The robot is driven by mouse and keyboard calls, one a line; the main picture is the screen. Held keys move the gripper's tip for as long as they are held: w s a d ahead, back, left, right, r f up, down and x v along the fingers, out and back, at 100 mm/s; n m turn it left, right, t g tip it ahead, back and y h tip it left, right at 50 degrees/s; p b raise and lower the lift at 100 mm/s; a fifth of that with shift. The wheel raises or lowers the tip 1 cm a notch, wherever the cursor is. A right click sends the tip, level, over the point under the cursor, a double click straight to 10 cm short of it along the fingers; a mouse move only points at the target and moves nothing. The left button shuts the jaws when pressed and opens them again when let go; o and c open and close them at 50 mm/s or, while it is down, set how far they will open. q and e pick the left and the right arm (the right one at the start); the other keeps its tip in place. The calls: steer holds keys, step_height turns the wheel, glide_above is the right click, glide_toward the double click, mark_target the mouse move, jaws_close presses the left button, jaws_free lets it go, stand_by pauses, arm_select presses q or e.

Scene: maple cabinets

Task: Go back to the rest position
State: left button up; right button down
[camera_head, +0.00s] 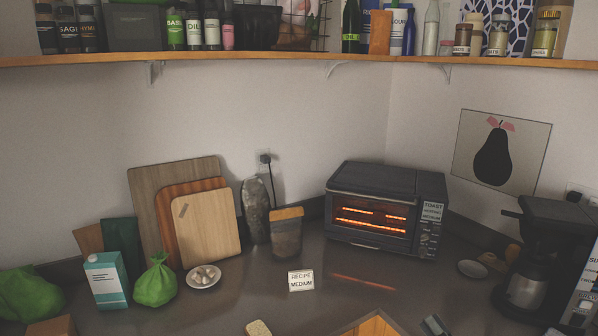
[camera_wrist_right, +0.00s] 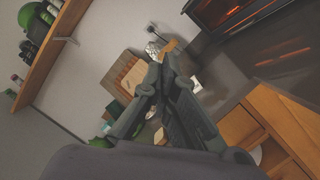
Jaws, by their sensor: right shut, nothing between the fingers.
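My right gripper (camera_wrist_right: 163,72) fills the middle of the right wrist view, its dark fingers closed together with nothing between them. In the head view only a small part of my right gripper (camera_head: 435,325) shows at the bottom edge, right of the middle, near the counter's front. Most of it is out of that picture. My left gripper is not in either view.
A toaster oven (camera_head: 374,212) with glowing bars stands on the counter (camera_head: 345,262). A recipe card (camera_head: 301,281), carton (camera_head: 106,280) and cutting boards (camera_head: 207,228) stand left; a coffee maker (camera_head: 545,250) stands right. Wooden cabinetry (camera_wrist_right: 245,125) lies close right of the gripper. A shelf (camera_head: 300,60) runs above.

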steer(key=s+d+f+m+g+h+b, duration=0.15)
steer(key=f+m, duration=0.25)
steer(key=f, duration=0.7)
steer(key=d+f+m+g+h+b, duration=0.1)
steer(key=d+f+m+g+h, duration=0.3)
steer(key=f, duration=0.7)
steer(key=s+a+f+m+g+h+b, duration=0.1)
steer(key=s+f+m, duration=0.35)
steer(key=f, duration=0.65)
steer(key=s+a+f+m+g+h+b, duration=0.1)
steer(key=s+f+m+g+b, duration=0.15)
steer(key=s+f, duration=0.65)
arm_select(q)
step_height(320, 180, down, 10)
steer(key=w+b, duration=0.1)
steer(key=b, duration=0.2)
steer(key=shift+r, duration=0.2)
arm_select(e)
steer(key=s+a+f+m+g, duration=0.2)
steer(key=s+f+m+g, duration=0.1)
steer(key=s+f, duration=0.6)
steer(key=s+a+f+m+g, duration=0.3)
steer(key=s+f, duration=0.5)
steer(key=s, duration=0.4)
steer(key=s+a+f+m+g, duration=0.2)
steer(key=s+f+m+g, duration=0.1)
steer(key=s+f, duration=0.6)
steer(key=shift+s+a+f+m, duration=0.3)
steer(key=shift+s+a+m, duration=0.15)
steer(key=shift+s, duration=0.8)
